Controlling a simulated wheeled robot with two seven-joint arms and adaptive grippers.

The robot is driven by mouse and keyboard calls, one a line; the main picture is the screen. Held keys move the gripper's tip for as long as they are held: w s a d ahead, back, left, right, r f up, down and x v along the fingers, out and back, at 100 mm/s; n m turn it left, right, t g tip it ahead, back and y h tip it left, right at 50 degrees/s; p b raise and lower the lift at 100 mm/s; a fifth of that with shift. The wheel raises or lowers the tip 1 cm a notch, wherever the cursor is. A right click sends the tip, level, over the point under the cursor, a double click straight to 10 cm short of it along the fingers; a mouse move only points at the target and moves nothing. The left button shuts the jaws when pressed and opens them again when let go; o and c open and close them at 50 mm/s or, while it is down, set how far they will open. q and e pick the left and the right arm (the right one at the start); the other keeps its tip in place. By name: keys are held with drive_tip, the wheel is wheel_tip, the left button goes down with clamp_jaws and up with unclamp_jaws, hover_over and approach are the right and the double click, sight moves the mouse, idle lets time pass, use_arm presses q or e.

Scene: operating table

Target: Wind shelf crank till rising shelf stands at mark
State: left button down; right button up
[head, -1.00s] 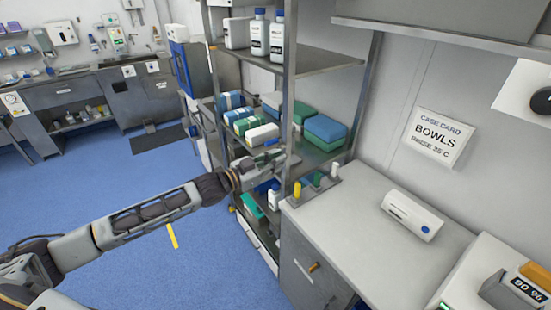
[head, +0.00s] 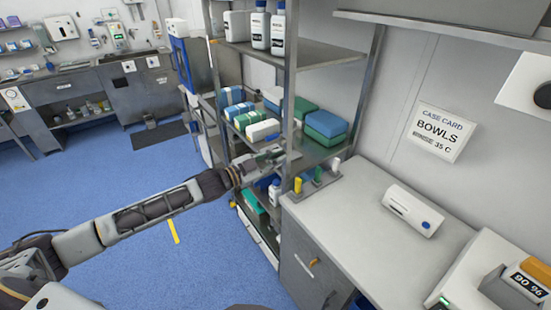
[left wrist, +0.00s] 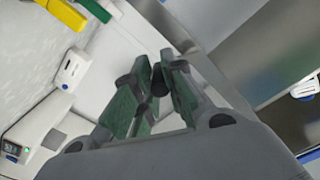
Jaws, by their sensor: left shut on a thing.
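The metal shelf rack (head: 288,90) stands in the middle of the head view. A middle shelf of it holds a blue-and-green box stack (head: 325,124) and several more packs; which shelf rises is unclear. My left gripper (head: 274,155) reaches in from the left, at the rack's front below these packs. In the left wrist view its green-padded fingers (left wrist: 158,88) are nearly together on a small dark knob (left wrist: 158,80), likely the crank's handle. The rest of the crank is hidden, and I cannot make out the mark. My right gripper is out of view.
Yellow, green and white upright pieces (head: 318,175) stand at the counter's left end, close right of my gripper. The grey counter (head: 365,225) bears a white device (head: 412,211). A BOWLS card (head: 441,132) hangs above. Bottles (head: 277,30) stand on an upper shelf.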

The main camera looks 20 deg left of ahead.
use_arm(q)
drive_tip(key=c, duration=1.5)
unclamp_jaws()
drive_tip(key=shift+f, duration=0.2)
drive_tip(key=shift+c, duration=0.2)
drive_tip(key=shift+o, duration=0.6)
drive_tip(key=shift+r, duration=0.15)
drive_tip(key=shift+s+a, duration=0.1)
drive_tip(key=shift+a, duration=0.05)
drive_tip(key=v, duration=1.1)
drive_tip(key=shift+s+a, duration=0.2)
